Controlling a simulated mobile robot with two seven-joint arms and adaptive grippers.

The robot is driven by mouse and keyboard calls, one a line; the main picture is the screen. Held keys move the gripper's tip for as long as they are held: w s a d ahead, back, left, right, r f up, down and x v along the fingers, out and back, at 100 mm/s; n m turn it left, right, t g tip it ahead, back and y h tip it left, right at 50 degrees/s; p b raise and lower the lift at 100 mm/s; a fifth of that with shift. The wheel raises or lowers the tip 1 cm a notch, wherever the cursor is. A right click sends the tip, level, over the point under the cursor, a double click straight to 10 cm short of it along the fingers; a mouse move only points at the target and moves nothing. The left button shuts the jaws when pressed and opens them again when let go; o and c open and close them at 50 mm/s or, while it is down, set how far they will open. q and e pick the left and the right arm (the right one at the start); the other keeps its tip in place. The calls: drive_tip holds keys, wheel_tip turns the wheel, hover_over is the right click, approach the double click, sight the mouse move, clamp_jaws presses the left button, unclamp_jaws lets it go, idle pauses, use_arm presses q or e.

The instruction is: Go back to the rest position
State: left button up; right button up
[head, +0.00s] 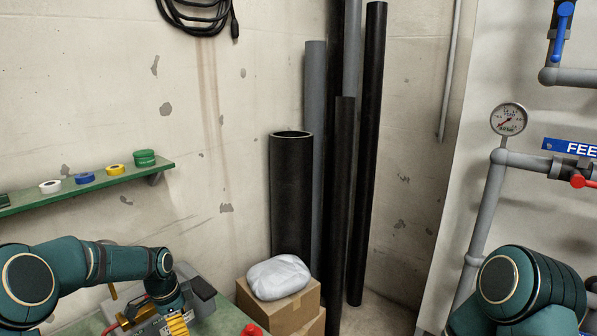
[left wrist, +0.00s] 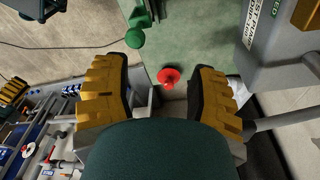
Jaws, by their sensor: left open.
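My left gripper (head: 175,323) hangs low over the green bench at the bottom left of the head view, with its arm bent in from the left. In the left wrist view its two yellow stepped fingers (left wrist: 163,78) stand wide apart with nothing held between them. A red round object (left wrist: 168,76) shows in the gap, beyond the fingers, at the edge of the green surface. My right arm shows at the lower right of the head view, its gripper out of frame. A yellow stepped piece at the left edge of the left wrist view looks like a finger of my right gripper (left wrist: 12,92).
The green bench (head: 228,318) carries a grey machine (left wrist: 285,45). Cardboard boxes (head: 283,312) with a white bag (head: 279,277) stand right of it. Black pipes (head: 291,190) lean in the corner. A wall shelf (head: 95,186) holds tape rolls. Pipework with a gauge (head: 508,119) is at right.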

use_arm(q)
drive_tip(key=s+d+f+n+t+h, duration=0.1)
drive_tip(key=s+d+f+n+h, duration=0.2)
drive_tip(key=s+d+f+n, duration=1)
drive_tip(key=s+d+f+b, duration=0.1)
drive_tip(key=s+d+f, duration=0.1)
drive_tip(key=s, duration=0.4)
drive_tip(key=s+d+f+n+b, duration=0.1)
drive_tip(key=s+d+f, duration=0.2)
drive_tip(key=s, duration=0.3)
drive_tip(key=shift+d+n+y+b, duration=0.3)
drive_tip(key=shift+d+b, duration=0.1)
drive_tip(key=shift+d, duration=0.45)
